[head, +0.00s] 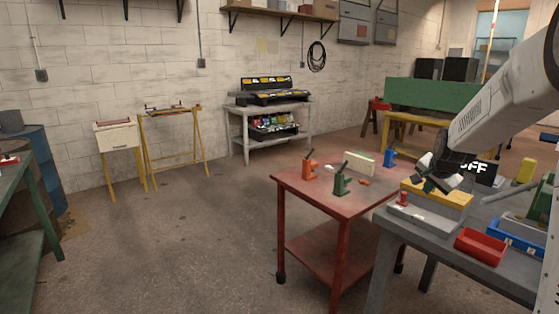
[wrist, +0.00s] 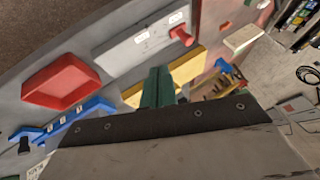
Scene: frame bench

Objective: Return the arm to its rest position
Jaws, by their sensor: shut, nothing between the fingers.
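My gripper (head: 427,184) is at the right in the head view, at the end of my white arm, which reaches in from the upper right. It is shut and empty. In the wrist view, dark green finger parts (wrist: 157,88) stick up past a dark plate edge.
The floor at left centre is clear.

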